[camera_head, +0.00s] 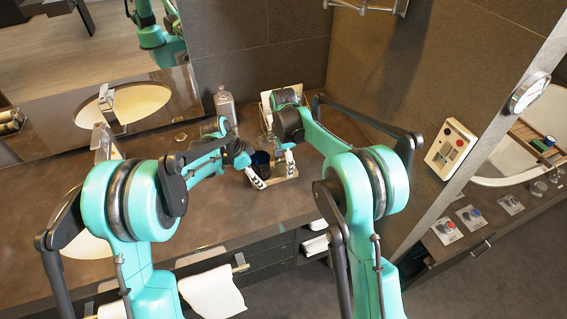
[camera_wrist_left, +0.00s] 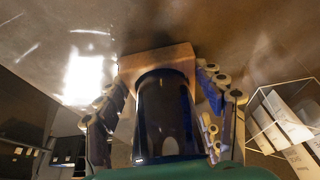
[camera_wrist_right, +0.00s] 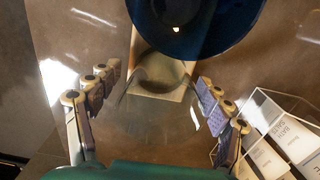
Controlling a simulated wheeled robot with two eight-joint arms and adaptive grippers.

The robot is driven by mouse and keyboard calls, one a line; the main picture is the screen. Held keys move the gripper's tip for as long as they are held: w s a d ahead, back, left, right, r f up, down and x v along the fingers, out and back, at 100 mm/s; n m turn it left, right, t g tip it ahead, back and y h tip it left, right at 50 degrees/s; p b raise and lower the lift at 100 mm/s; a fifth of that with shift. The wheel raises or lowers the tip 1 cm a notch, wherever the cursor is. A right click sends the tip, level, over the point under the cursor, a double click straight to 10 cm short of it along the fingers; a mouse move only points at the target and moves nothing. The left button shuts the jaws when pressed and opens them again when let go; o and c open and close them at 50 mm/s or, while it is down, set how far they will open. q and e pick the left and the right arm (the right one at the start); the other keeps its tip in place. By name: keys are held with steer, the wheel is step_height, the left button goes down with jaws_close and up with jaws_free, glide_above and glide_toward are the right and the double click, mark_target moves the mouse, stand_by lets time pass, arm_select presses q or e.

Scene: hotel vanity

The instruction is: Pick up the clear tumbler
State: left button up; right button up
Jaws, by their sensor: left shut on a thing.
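A dark blue cup (camera_head: 261,160) stands over a small tray (camera_head: 289,178) on the counter. In the left wrist view the cup (camera_wrist_left: 165,115) sits between the fingers of my left gripper (camera_wrist_left: 165,108), which is shut on it. My right gripper (camera_wrist_right: 156,100) is open, its fingers spread wide. A faint see-through outline, which looks like the clear tumbler (camera_wrist_right: 158,88), lies between and just beyond these fingers, in front of the tray. The blue cup (camera_wrist_right: 195,25) shows beyond it. The tumbler is hard to make out in the head view.
A grey bottle (camera_head: 226,105) stands behind, near the mirror. A sink basin is at the left. My two arms are close together over the tray. The counter's middle left (camera_head: 225,205) is clear.

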steer(key=c, duration=1.3)
steer(key=shift+c, duration=0.2)
arm_select(q)
steer(key=o, duration=1.3)
arm_select(e)
step_height(320, 180, up, 10)
arm_select(q)
steer(key=shift+r, duration=0.1)
steer(key=v, duration=1.1)
steer(key=shift+s+a+r, duration=0.1)
steer(key=shift+a+r, duration=0.05)
steer(key=shift+r, duration=0.2)
